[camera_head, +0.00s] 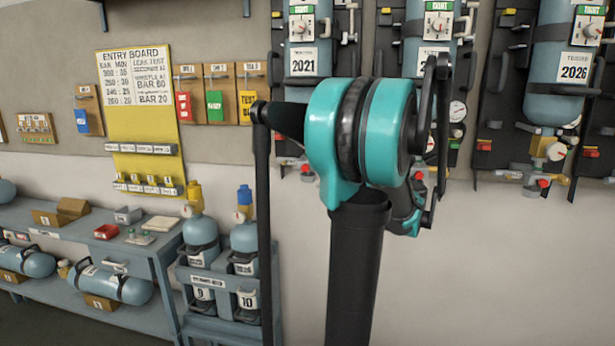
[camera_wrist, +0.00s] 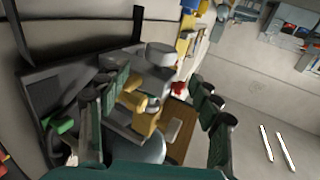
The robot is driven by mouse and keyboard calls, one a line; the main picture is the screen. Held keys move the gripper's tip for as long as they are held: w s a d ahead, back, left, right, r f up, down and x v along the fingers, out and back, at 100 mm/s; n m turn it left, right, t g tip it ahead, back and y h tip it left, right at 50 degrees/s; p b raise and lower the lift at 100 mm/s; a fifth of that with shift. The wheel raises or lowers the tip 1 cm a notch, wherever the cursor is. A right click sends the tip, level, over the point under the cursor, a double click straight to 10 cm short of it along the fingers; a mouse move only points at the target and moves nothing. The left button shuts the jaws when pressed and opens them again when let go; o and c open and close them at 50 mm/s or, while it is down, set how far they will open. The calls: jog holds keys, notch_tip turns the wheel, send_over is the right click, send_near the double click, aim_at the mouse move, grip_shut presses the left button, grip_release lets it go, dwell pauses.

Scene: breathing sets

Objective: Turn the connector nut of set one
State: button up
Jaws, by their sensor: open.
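Breathing sets hang on dark back plates on the wall. The set with the 2021 cylinder (camera_head: 303,60) is at the left, another cylinder (camera_head: 428,50) is in the middle, and the 2026 cylinder (camera_head: 560,60) is at the right. I cannot read which is set one. In the wrist view, my gripper (camera_wrist: 155,88) is open, with dark green fingers at left and right. A brass valve fitting (camera_wrist: 146,120) on a blue-grey cylinder (camera_wrist: 150,150) shows between them. I cannot make out the connector nut for certain. My arm hides much of the middle in the head view, and my gripper there.
A yellow entry board (camera_head: 138,110) and tags hang on the wall at left. A bench (camera_head: 150,258) with cylinders and a rack (camera_head: 195,325) with cylinders 9 and 10 stand below. A gauge (camera_head: 457,110) sits beside the middle set. The wall below the sets is bare.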

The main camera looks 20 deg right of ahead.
aim_at(315, 176)
jog(key=x, duration=0.9)
jog(key=c, duration=1.2)
